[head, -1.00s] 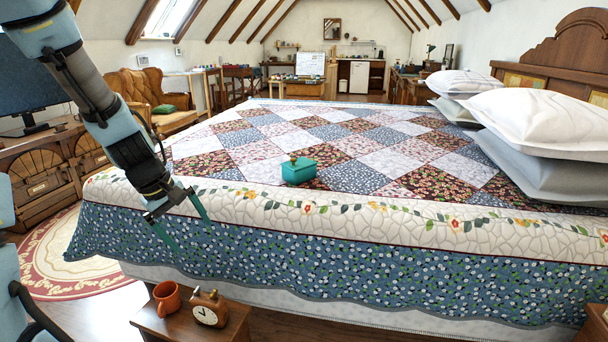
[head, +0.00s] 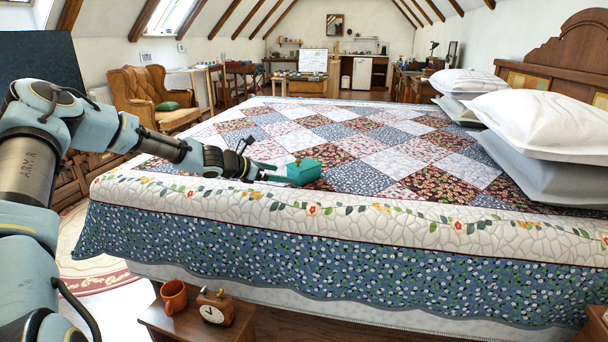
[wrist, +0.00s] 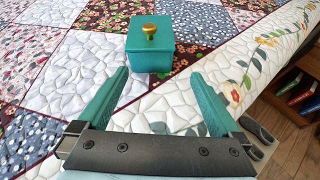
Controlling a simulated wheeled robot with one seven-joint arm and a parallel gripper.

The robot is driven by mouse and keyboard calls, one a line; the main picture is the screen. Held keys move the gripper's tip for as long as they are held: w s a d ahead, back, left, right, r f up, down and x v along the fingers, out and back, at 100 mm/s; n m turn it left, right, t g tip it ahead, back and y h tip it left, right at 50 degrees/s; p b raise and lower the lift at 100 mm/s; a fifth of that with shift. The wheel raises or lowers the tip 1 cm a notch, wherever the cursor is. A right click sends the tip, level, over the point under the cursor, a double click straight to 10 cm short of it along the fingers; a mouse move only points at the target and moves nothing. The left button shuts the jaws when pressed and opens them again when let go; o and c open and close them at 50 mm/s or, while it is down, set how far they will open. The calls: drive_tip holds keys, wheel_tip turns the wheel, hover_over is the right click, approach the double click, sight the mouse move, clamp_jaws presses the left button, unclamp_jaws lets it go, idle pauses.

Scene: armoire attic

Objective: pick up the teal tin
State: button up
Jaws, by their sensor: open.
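The teal tin (head: 304,173) is a small box with a lid and a gold knob, standing upright on the patchwork quilt near the bed's front edge. It also shows in the wrist view (wrist: 150,56), straight ahead of the fingers. My gripper (head: 275,173) reaches in from the left, low over the quilt, just left of the tin. In the wrist view, my gripper (wrist: 163,88) has its two teal fingers spread wide, with nothing between them. The tin lies just beyond the fingertips, a little nearer the left one.
The bed (head: 300,240) has a quilt with a floral border, with white pillows (head: 540,125) stacked at the right. The quilt around the tin is clear.

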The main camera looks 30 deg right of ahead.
sight(301, 173)
drive_tip(key=shift+w+d+r+n+t, duration=0.15)
drive_tip(key=shift+w+d+n+t, duration=0.2)
drive_tip(key=shift+w+n, duration=0.3)
drive_tip(key=p+x, duration=0.1)
drive_tip(key=x, duration=0.9)
drive_tip(key=shift+w+d+p, duration=0.1)
drive_tip(key=shift+d+p, duration=0.2)
drive_tip(key=shift+p, duration=0.1)
drive_tip(key=shift+h, duration=0.3)
drive_tip(key=shift+c, duration=0.2)
drive_tip(key=c, duration=1.2)
drive_tip(key=shift+o, duration=0.2)
drive_tip(key=shift+r, duration=0.1)
